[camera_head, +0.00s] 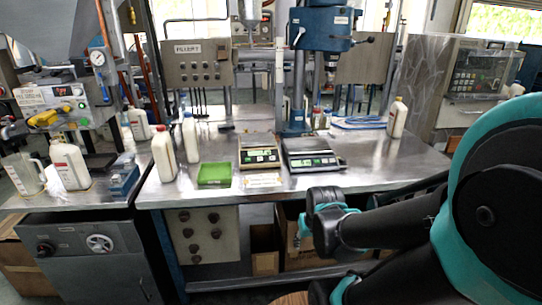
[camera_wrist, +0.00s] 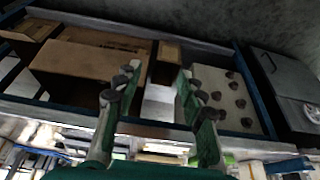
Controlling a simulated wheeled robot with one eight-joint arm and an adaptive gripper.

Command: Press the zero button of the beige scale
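The beige scale (camera_head: 259,152) stands on the metal table in the head view, with a beige-toned body, a lit green display and small front buttons. Its zero button is too small to make out. A darker scale (camera_head: 313,156) stands just to its right. In the wrist view my gripper (camera_wrist: 157,85) is open, with its two fingers apart and nothing between them. In the head view the end of my arm is low in front of the table's front edge, right of and below the beige scale, apart from it. The fingers are not clear there.
A green box (camera_head: 214,175) and white bottles (camera_head: 163,154) stand left of the scales on the table (camera_head: 385,165). A small label lies before the beige scale. Cardboard boxes (camera_wrist: 88,67) and a knobbed panel (camera_head: 203,238) are under the table. The table's right part is mostly clear.

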